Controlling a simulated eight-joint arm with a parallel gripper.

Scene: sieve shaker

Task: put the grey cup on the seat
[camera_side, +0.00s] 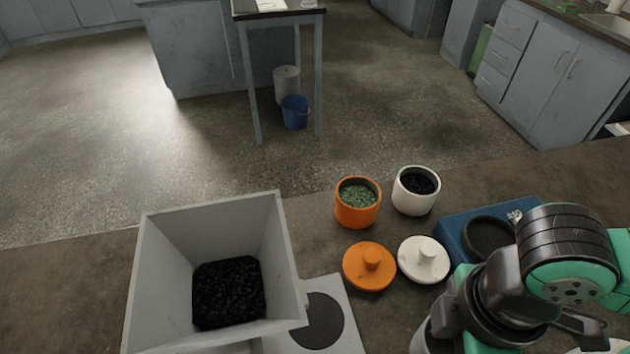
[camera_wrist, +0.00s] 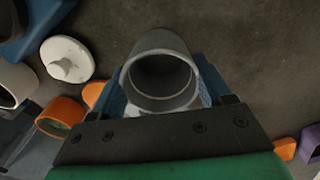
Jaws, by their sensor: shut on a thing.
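The grey cup (camera_wrist: 162,98) is in my gripper (camera_wrist: 163,88) in the wrist view, between two blue finger pads. Its open mouth faces the wrist camera, and its inside looks dark and empty. In the side view, my dark wrist parts fill the lower right and hide most of the gripper; a pale rounded edge at the bottom there may be the cup. The seat looks to be the dark round recess (camera_side: 487,237) on the blue base (camera_side: 455,229), partly covered by my arm. The cup is apart from it. A corner of the blue base shows in the wrist view (camera_wrist: 35,22).
An orange jar (camera_side: 357,214) with green bits and a white jar (camera_side: 415,202) with black bits stand behind an orange lid (camera_side: 369,267) and a white lid (camera_side: 423,261). A grey open bin (camera_side: 160,265) with black grains stands left, beside a plate with a dark disc (camera_side: 320,322).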

